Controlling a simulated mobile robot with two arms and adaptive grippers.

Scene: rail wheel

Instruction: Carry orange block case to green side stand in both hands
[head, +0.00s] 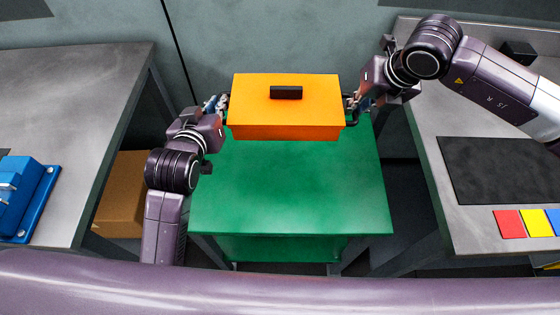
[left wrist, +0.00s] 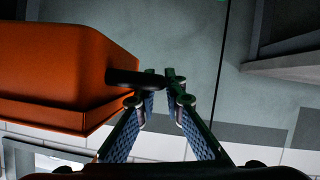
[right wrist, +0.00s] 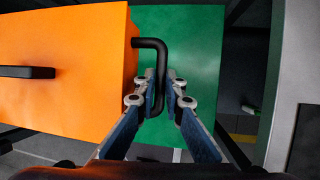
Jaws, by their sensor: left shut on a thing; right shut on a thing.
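The orange block case (head: 284,107) with a black lid handle (head: 286,92) is between my two grippers, level, over the back part of the green side stand (head: 290,190). I cannot tell whether it touches the stand top. My left gripper (head: 222,105) is shut on the black handle at the case's left end, which shows in the left wrist view (left wrist: 135,77). My right gripper (head: 352,105) is shut on the black side handle at the right end, seen in the right wrist view (right wrist: 160,75). The case hides the stand's back edge.
A grey table (head: 70,90) with a blue fixture (head: 25,200) stands at left. Another grey table (head: 425,110) at right bears a dark mat (head: 500,170) and coloured tiles (head: 510,223). A cardboard box (head: 122,195) is under the left table. The stand's front top is clear.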

